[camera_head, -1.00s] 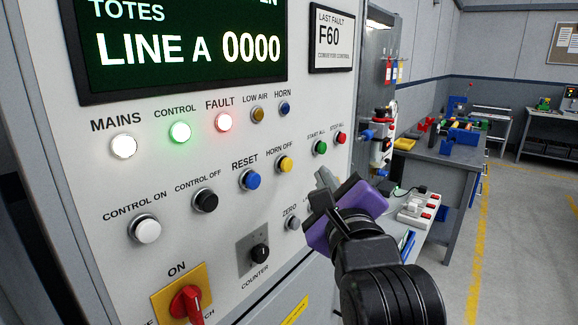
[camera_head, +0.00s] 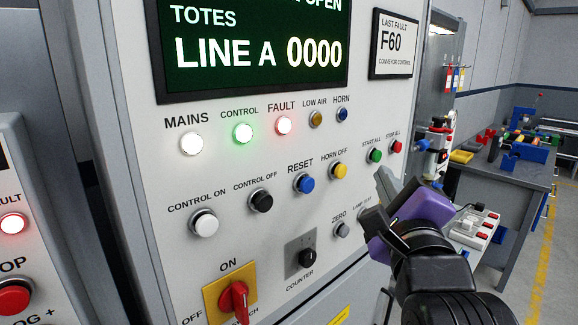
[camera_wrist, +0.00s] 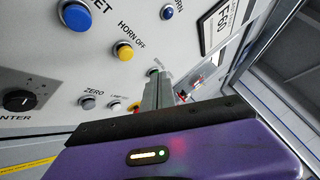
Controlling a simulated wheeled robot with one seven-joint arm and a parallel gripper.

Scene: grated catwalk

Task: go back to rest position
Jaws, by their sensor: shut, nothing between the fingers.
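My gripper (camera_head: 384,186) is in front of the lower right part of a grey control panel (camera_head: 135,150). Its fingers are shut with nothing between them, and their tips are near the green START ALL button (camera_head: 376,155). I cannot tell from the head view how far they are from the panel face. In the wrist view the shut fingers (camera_wrist: 158,92) point toward the panel, past the yellow HORN OFF button (camera_wrist: 123,51). The purple gripper body (camera_wrist: 190,155) fills the lower part of that view.
MAINS (camera_head: 191,144), CONTROL (camera_head: 243,132) and FAULT (camera_head: 284,125) lamps are lit. The red switch (camera_head: 234,298) is at ON. Another panel (camera_head: 38,165) stands at left.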

